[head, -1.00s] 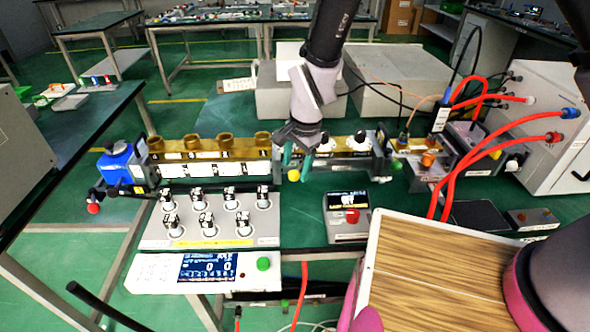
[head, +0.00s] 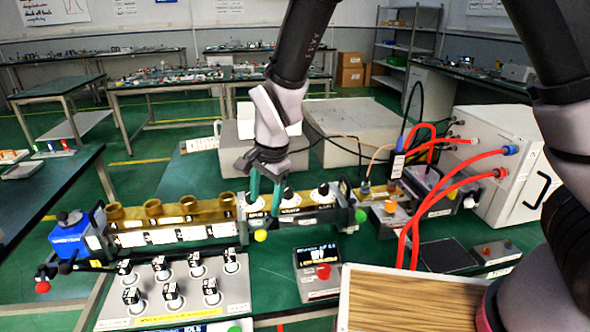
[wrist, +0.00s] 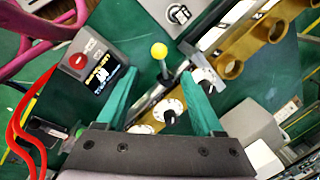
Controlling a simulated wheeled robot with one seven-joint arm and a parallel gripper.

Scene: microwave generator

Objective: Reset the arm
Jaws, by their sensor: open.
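My gripper (head: 264,190) is open and empty in the head view, its two green fingers pointing down over the brass waveguide assembly (head: 180,224). In the wrist view my gripper (wrist: 160,98) has its fingers wide apart. Between and beyond them are white dials (wrist: 168,110) and a yellow ball knob (wrist: 159,50) on a stalk. I cannot tell whether the fingers touch the assembly. My dark arm comes down from the top of the head view.
A panel of several knobs (head: 190,312) stands in front. A small display box with a red button (head: 323,271) is right of it. Red cables (head: 420,215) run to a white cabinet (head: 500,165) at right. Grey boxes (head: 350,130) stand behind.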

